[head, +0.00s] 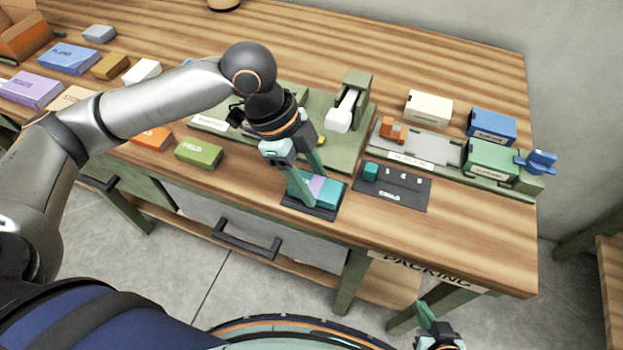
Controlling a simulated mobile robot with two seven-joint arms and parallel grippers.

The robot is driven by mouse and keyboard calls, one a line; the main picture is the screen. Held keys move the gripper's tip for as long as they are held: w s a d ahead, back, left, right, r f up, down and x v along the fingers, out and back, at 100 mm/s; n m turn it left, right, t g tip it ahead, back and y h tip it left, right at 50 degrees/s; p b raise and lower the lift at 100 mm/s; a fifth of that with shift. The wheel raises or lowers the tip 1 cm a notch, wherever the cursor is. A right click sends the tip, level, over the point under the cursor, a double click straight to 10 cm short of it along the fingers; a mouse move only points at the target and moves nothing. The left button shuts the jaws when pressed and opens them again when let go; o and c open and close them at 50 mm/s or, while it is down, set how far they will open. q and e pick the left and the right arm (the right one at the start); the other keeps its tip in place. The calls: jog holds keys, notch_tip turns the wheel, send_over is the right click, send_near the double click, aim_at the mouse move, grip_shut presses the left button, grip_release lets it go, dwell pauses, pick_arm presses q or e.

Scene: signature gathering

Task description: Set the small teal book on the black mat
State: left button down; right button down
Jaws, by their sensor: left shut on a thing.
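The small teal book (328,194) is at the table's front edge, over the small black mat (324,213). A lilac patch shows beside its teal part. My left gripper (307,187) points down and is shut on the book, with its fingers hiding the left part. The book appears to be at or very near the mat's surface; I cannot tell whether it touches. The mat's dark rim shows in front of the book. My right gripper (436,326) is at the bottom edge, away from the table top, and I cannot see its jaw gap clearly.
Right of the mat lies a dark labelled board (407,200) with a teal block and small pegs. Behind stands a green press (352,105). A green book (199,153) and an orange one (153,138) lie left. The front right table top is clear.

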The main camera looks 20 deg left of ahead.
pick_arm(q)
jog(key=shift+f, duration=0.25)
jog(key=shift+c, duration=1.2)
grip_release()
jog(key=shift+f, duration=0.1)
jog(key=p+v, duration=0.1)
jog(key=v, duration=1.1)
jog(key=shift+p, duration=0.4)
